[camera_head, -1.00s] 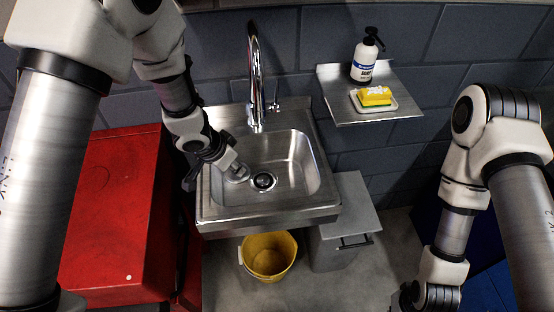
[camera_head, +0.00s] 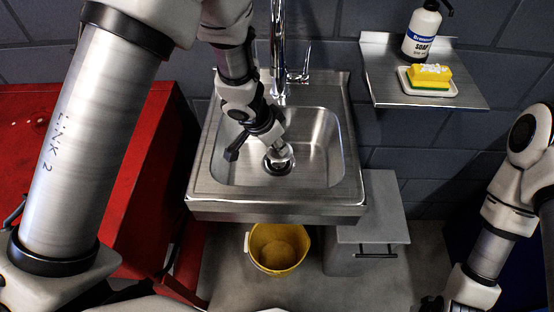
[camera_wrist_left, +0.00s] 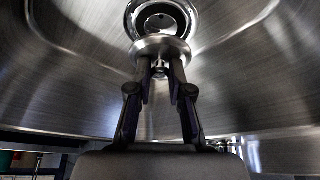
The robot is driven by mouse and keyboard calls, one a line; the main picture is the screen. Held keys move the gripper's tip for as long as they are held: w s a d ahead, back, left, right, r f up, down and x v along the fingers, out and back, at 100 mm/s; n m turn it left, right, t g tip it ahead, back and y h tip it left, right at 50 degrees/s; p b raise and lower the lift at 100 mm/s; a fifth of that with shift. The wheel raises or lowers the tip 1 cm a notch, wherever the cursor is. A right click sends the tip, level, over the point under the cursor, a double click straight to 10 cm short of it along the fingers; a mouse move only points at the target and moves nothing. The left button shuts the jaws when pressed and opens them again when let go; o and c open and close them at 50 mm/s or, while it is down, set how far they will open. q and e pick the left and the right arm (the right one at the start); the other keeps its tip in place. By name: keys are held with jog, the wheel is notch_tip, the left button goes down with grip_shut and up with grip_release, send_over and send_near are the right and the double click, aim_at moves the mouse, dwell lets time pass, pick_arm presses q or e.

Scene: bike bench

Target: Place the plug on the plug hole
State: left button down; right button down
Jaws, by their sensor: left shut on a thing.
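My left gripper (camera_head: 273,142) is over the steel sink basin (camera_head: 318,150). In the left wrist view its two fingers (camera_wrist_left: 160,70) are shut on the small stem of the round metal plug (camera_wrist_left: 160,46). The plug also shows in the head view (camera_head: 281,153), just above the drain. The plug hole (camera_wrist_left: 160,18) is a dark opening with a shiny metal ring, partly covered by the plug; it also shows in the head view (camera_head: 278,169). I cannot tell whether the plug touches the ring. My right gripper is out of view; only its arm shows at the right.
The chrome faucet (camera_head: 277,60) rises behind the basin. A wall shelf (camera_head: 385,75) holds a soap bottle (camera_head: 421,35) and a yellow sponge (camera_head: 430,74). A red cabinet (camera_head: 150,170) stands left, a yellow bucket (camera_head: 277,248) below, and a grey bin (camera_head: 370,215) beside it.

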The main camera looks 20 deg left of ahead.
aim_at(276, 153)
pick_arm(q)
jog(key=f+b, duration=0.2)
jog(key=f, duration=0.1)
jog(key=shift+s+a+b, duration=0.15)
jog(key=shift+s+b, duration=0.05)
jog(key=shift+b, duration=0.2)
jog(key=shift+w+r, duration=0.1)
jog(key=shift+w, duration=0.05)
jog(key=shift+f, duration=0.2)
jog(key=shift+f, duration=0.4)
jog(key=c, duration=1.1)
grip_release()
jog(key=shift+r, duration=0.1)
